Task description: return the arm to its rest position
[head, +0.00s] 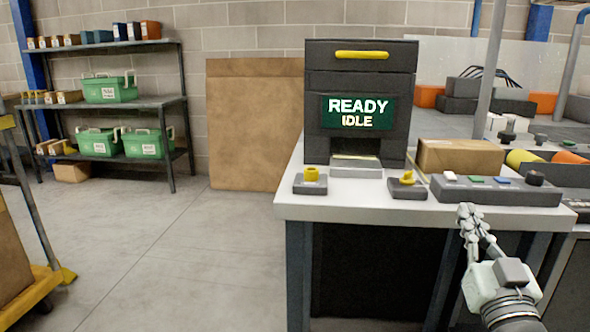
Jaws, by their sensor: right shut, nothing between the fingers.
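My right gripper (468,212) shows at the lower right of the head view, in front of the white bench's front edge. Its fingers are shut with nothing between them. It points up and away from me, below the grey button panel (495,191). The white bench (330,208) carries a dark machine (360,70) with a green screen reading "READY IDLE". My left gripper is not in view.
A rack (172,100) with green bins stands at the back left. A yellow cart (38,290) is at the left edge. The floor between is clear.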

